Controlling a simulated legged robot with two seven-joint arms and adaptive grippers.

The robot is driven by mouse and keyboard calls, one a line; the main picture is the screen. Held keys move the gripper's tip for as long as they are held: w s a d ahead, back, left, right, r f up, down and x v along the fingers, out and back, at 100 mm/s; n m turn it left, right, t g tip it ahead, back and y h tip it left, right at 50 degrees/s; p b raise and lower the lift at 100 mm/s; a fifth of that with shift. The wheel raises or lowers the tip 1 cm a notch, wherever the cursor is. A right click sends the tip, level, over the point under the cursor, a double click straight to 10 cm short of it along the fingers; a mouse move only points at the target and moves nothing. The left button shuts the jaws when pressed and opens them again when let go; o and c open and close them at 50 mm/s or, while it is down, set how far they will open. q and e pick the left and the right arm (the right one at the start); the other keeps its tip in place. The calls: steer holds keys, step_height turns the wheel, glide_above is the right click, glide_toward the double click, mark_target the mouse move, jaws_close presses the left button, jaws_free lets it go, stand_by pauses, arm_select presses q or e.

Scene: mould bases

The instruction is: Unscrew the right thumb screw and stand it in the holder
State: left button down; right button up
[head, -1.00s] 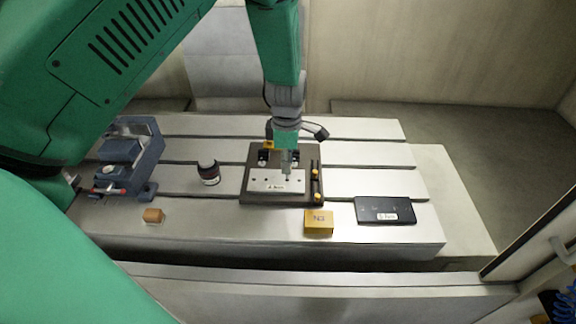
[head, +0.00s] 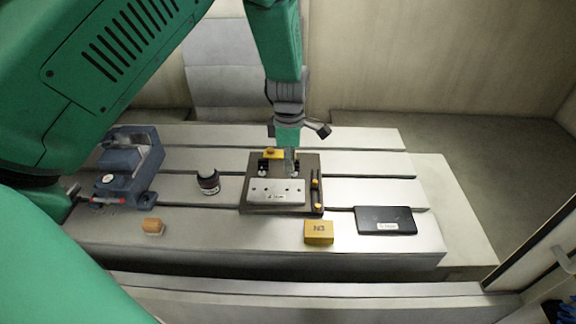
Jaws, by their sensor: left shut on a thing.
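The mould base is a dark plate (head: 246,206) on the slotted table, with a pale metal plate (head: 276,192) on top that shows small dark holes. Behind the metal plate is a dark raised part with small pale round spots (head: 263,171) and a yellow piece (head: 272,153). I cannot tell which part is the holder. My left gripper (head: 291,166) points down over the back right of the mould base, behind the metal plate. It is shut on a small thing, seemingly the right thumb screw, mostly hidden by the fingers. My right gripper is not in view.
A dark strip with yellow ends (head: 316,188) lies along the base's right side.

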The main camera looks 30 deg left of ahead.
arm_select(q)
steer(key=w+a, duration=0.1)
steer(key=w, duration=0.1)
steer(key=w+a+b, duration=0.1)
steer(key=w, duration=0.2)
steer(key=w+a, duration=0.1)
steer(key=w, duration=0.1)
steer(key=shift+w+a+r+b, duration=0.1)
steer(key=shift+w+r+b, duration=0.1)
steer(key=shift+r+b, duration=0.1)
steer(key=shift+n, duration=0.3)
steer(key=w+a+f+b, duration=0.2)
steer(key=a+b, duration=0.1)
steer(key=w+a+b, duration=0.1)
steer(key=b, duration=0.1)
steer(key=shift+w+a+f, duration=0.2)
steer(key=shift+w+f, duration=0.2)
steer(key=shift+f, duration=0.4)
steer(key=shift+p, duration=0.7)
steer(key=shift+f, duration=0.15)
steer(key=shift+s+f, duration=0.1)
steer(key=shift+f, duration=0.2)
stand_by(0.5)
steer(key=shift+f+b, duration=0.35)
steer(key=shift+f, duration=0.65)
